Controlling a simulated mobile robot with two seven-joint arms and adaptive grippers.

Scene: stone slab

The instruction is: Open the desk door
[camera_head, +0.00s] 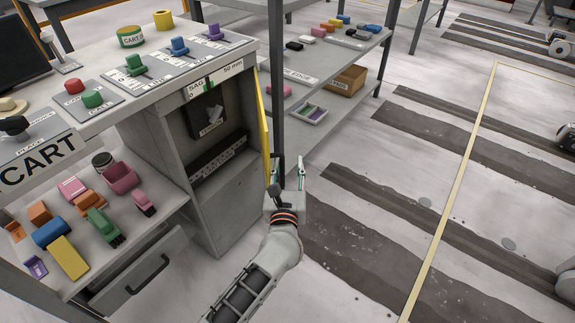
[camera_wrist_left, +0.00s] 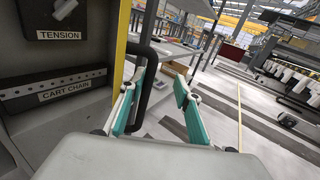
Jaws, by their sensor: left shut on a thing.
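The desk door (camera_head: 264,125) stands swung outward from the grey desk cabinet and shows nearly edge-on as a yellow strip. Its yellow edge also shows in the left wrist view (camera_wrist_left: 120,45). The black door handle (camera_wrist_left: 152,82) is a bent bar on the door's outer side. My left gripper (camera_head: 287,178) is at this outer side, right of the door. The cabinet opening shows a TENSION panel (camera_head: 209,118) and a CART CHAIN box (camera_head: 218,157). My right gripper is not in view.
A grey shelf rack (camera_head: 300,90) with a dark post (camera_head: 277,80) stands close behind the gripper. A drawer (camera_head: 145,275) is below left, under a shelf of coloured toy parts.

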